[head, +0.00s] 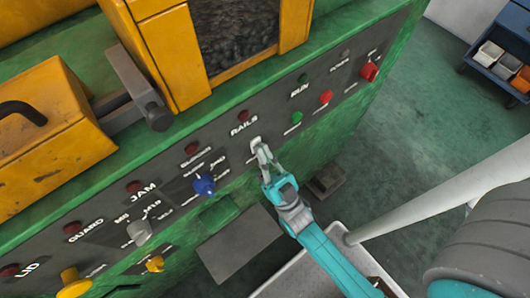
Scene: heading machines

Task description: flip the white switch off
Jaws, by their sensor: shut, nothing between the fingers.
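The green machine's dark control panel (325,112) runs diagonally across the head view. A small white switch (255,141) sits on it just below the RAILS label. My gripper (264,154) is shut and empty, with its fingertips at or very near the lower end of this switch. I cannot tell whether they touch, and the fingers partly hide the switch. Its on or off position is too small to read. A pale grey knob (139,232) sits further left on the panel, below JAM.
A blue knob (204,185), a green button (296,117), a red button (325,96) and a red knob (370,71) share the panel. A grey plate (241,243) juts out below. A pale tray (310,280) lies under my arm. Open floor (440,110) is at right.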

